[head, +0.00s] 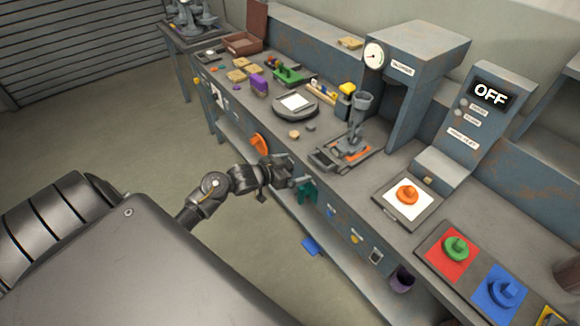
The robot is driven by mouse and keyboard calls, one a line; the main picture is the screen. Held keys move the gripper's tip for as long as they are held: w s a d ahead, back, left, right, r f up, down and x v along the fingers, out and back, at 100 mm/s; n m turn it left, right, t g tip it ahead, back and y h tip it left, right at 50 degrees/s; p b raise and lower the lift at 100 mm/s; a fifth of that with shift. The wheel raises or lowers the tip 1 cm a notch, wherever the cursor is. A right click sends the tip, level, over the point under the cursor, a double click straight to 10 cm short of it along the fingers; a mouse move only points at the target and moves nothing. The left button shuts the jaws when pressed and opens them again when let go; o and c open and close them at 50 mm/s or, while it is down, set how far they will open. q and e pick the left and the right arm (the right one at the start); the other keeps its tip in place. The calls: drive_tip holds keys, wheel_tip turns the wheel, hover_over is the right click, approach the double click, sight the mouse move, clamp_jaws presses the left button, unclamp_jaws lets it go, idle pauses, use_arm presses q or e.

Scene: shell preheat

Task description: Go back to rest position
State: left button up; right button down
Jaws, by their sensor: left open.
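My left arm reaches out from the lower left in the head view. My left gripper (289,180) is beside the front edge of the workbench (345,205), level with its middle stretch. It is open, and I see nothing held in it. A dark green hook-like thing (306,191) shows right by the gripper at the bench front; I cannot tell whether they touch. My right gripper is not in view.
On the bench stand a press-like tool (355,135), a round scale (296,104), and an orange piece (407,194) on a white pad. A machine (478,110) reads OFF. Green (456,248) and blue (503,291) pieces sit at the right. Open floor lies left.

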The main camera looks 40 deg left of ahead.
use_arm(q)
drive_tip(key=shift+s+a+r, duration=0.15)
drive_tip(key=shift+s+r, duration=0.15)
drive_tip(key=shift+s, duration=0.35)
drive_tip(key=s+a+f+g+y, duration=0.1)
drive_tip(key=a+f, duration=0.1)
drive_tip(key=f, duration=0.5)
drive_tip(key=s+a+f+g+y, duration=0.1)
drive_tip(key=s+a+f, duration=0.1)
drive_tip(key=f, duration=0.5)
drive_tip(key=s+f+n+g+y+b, duration=0.1)
drive_tip(key=s+f+g, duration=0.1)
drive_tip(key=s+f, duration=0.5)
drive_tip(key=s+f+g+y, duration=0.1)
drive_tip(key=s+f, duration=0.3)
drive_tip(key=f, duration=0.6)
drive_tip(key=s+d+f+g, duration=0.2)
drive_tip(key=s+d+f, duration=0.2)
drive_tip(key=s, duration=0.7)
drive_tip(key=s+d+f+g+b, duration=0.1)
drive_tip(key=s+d+f+g, duration=0.1)
drive_tip(key=s+d+f, duration=0.2)
drive_tip(key=s+d+f+g+b, duration=0.1)
drive_tip(key=s+d+f, duration=0.3)
drive_tip(key=s+f, duration=0.5)
drive_tip(key=s+g, duration=0.1)
drive_tip(key=s, duration=0.8)
drive_tip(key=shift+s+d+g, duration=0.3)
drive_tip(key=shift+d+g, duration=0.1)
